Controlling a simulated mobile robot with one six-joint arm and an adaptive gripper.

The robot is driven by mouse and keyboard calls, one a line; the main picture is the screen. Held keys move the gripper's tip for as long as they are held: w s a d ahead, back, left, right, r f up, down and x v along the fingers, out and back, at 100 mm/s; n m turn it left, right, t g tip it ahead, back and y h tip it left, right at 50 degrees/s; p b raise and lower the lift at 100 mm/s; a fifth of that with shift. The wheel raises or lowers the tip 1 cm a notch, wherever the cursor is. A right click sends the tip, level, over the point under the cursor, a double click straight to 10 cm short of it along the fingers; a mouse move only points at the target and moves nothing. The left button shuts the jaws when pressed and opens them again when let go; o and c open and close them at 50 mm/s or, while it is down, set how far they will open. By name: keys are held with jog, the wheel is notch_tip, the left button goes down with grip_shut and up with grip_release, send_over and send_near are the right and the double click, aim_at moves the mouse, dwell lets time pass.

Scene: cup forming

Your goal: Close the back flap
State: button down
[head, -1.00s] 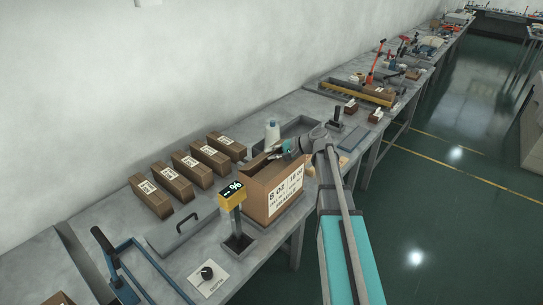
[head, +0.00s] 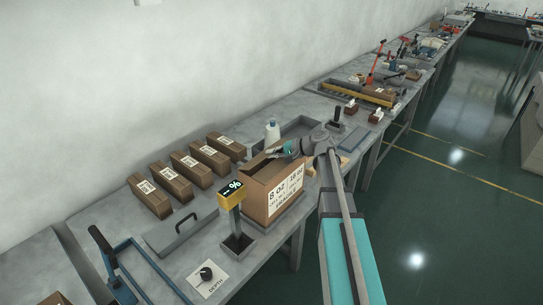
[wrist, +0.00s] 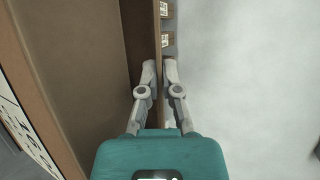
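The brown cardboard box (head: 258,200) stands on the bench with printing on its front. Its back flap (head: 262,160) stands raised at the far side. My gripper (head: 268,152) is at the top of the box, beside this flap. In the wrist view my gripper (wrist: 159,72) has its two fingers close together with a narrow gap. A thin cardboard edge (wrist: 157,30) lines up with that gap. I cannot tell whether the fingers touch it. The box's dark inside is left of that edge, and a broad cardboard panel (wrist: 80,60) is further left.
Several small brown cartons (head: 188,171) stand in a row behind and left of the box.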

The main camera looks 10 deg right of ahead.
jog(key=shift+s+f+t+b, duration=0.1)
jog(key=shift+f+t+b, duration=0.1)
jog(key=shift+t+b, duration=0.2)
jog(key=c, duration=1.1)
grip_release()
jog(key=shift+r+g+p, duration=0.2)
jog(key=shift+g+p, duration=0.1)
jog(key=shift+p, duration=0.25)
jog(key=shift+r+p, duration=0.35)
jog(key=shift+p, duration=0.6)
jog(key=shift+g, duration=0.3)
jog(key=p+v, duration=0.6)
jog(key=v, duration=0.7)
jog(key=shift+s+d+r, duration=0.1)
jog(key=shift+r, duration=0.15)
